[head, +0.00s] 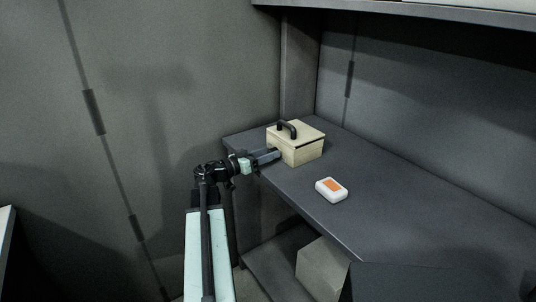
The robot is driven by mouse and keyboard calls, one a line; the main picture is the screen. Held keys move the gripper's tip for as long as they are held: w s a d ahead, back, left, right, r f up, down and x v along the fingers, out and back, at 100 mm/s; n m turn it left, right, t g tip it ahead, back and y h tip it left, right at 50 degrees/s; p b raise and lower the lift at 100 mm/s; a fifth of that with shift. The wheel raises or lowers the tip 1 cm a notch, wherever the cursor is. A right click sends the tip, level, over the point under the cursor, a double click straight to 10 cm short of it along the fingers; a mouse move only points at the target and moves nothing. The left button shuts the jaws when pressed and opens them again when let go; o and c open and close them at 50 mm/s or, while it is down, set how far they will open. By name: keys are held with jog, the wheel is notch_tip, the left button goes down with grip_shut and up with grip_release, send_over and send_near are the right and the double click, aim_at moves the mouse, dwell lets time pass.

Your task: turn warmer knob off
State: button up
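A beige box (305,153) with a black arched handle (287,128) on its lid stands on the dark shelf; it may be the warmer, but I cannot tell for sure. No knob is visible on the sides I see. My gripper (276,154) reaches in from the left, level with the box's left front face. Its tip is at or very close to that face and covers part of it. It is too small and dark to see whether the fingers are open or shut, or whether they touch anything.
A white block with an orange top (331,189) lies on the dark shelf (375,225), right of the box. A grey box (322,268) sits on the lower level. A wall stands behind, and an upper shelf (430,12) overhangs. The shelf right of the white block is clear.

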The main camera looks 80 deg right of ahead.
jog(key=v, duration=0.8)
